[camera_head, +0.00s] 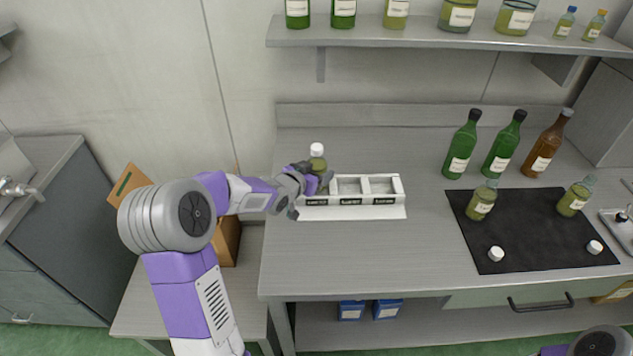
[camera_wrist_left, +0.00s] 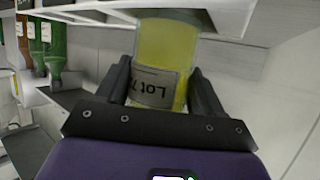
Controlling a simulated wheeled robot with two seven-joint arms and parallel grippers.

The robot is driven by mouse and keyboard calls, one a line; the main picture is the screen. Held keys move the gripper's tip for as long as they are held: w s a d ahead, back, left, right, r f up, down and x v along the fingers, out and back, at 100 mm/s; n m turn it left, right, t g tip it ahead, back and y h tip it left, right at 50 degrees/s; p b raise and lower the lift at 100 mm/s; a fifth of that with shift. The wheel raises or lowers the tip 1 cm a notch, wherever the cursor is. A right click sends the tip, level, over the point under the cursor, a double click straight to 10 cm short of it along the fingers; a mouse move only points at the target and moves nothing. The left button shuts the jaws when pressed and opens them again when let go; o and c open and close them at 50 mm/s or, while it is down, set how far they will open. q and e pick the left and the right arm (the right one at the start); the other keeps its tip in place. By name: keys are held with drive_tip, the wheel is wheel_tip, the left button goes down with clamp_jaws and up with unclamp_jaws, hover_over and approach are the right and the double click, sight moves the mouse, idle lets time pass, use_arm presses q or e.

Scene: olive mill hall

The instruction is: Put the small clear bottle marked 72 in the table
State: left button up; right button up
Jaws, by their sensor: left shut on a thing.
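A small clear bottle (camera_head: 318,163) with a white cap and yellow-green liquid stands at the left compartment of a white rack (camera_head: 398,188) on the table (camera_head: 430,240). My left gripper (camera_head: 316,184) is shut on this bottle. In the left wrist view the bottle (camera_wrist_left: 165,60) is between the two fingers, and its label reads "Lot 7" with the rest hidden. Whether its base touches the compartment floor cannot be told. My right gripper is not in view; only part of my right arm shows at the bottom right.
A black mat (camera_head: 530,228) at right holds two clear bottles (camera_head: 481,200) (camera_head: 575,197) and two white caps (camera_head: 496,253) (camera_head: 594,247). Green bottles (camera_head: 462,145) and a brown bottle (camera_head: 547,143) stand behind it. A shelf (camera_head: 400,38) with bottles hangs above. The table's front middle is clear.

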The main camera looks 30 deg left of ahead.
use_arm(q)
wheel_tip(320, 180, down, 2)
drive_tip(key=shift+w+f, duration=0.1)
drive_tip(key=shift+f, duration=0.1)
drive_tip(key=shift+f+b, duration=0.15)
drive_tip(key=shift+b, duration=0.2)
drive_tip(key=o, duration=1.3)
